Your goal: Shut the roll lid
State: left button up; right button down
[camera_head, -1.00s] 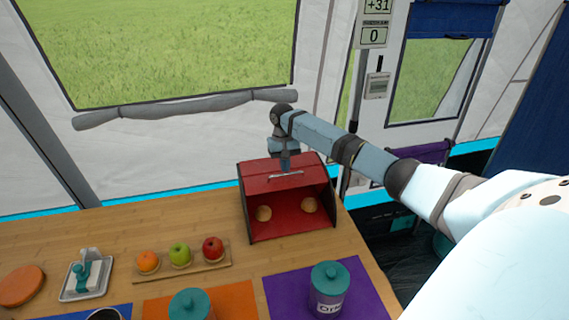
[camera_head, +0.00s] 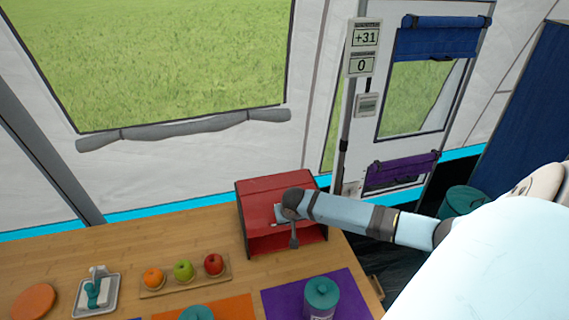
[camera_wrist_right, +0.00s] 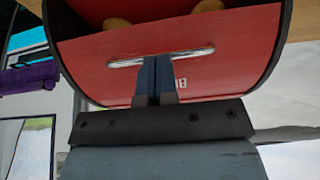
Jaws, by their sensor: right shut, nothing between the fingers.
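The red bread box (camera_head: 272,188) with the roll lid stands on the wooden table. Its lid is partly lowered, and an opening still shows below it at the front. In the right wrist view the lid (camera_wrist_right: 230,35) fills the top, with a silver bar handle (camera_wrist_right: 190,54) across it. Two bread rolls (camera_wrist_right: 116,24) show past the lid's edge inside the box. My right gripper (camera_head: 294,243) is in front of the lid. Its shut fingers (camera_wrist_right: 155,60) are at the handle, with nothing between them; I cannot tell whether they touch it. My left gripper is not in view.
A board (camera_head: 212,277) with an orange, a green apple and a red apple lies left of the box. A teal-lidded canister (camera_head: 321,297) stands on a purple mat (camera_head: 350,290) in front. A white dish (camera_head: 82,304) and a round orange-brown board (camera_head: 34,301) lie farther left.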

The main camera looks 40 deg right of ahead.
jog(key=s+f, duration=0.1)
jog(key=f, duration=0.1)
jog(key=s+a+f+t, duration=0.1)
jog(key=f, duration=0.1)
jog(key=s+a+f+t+h+b, duration=0.1)
jog(key=s+f, duration=0.1)
jog(key=f, duration=0.1)
jog(key=shift+s+a, duration=0.1)
jog(key=shift+a, duration=0.05)
jog(key=shift+s+a+f, duration=0.1)
jog(key=shift+s+f, duration=0.1)
jog(key=shift+f, duration=0.45)
jog(key=shift+s+a+f, duration=0.1)
jog(key=shift+s+f, duration=0.05)
jog(key=shift+f, duration=0.25)
jog(key=shift+r, duration=0.3)
notch_tip(320, 180, up, 19)
jog(key=shift+r, duration=0.2)
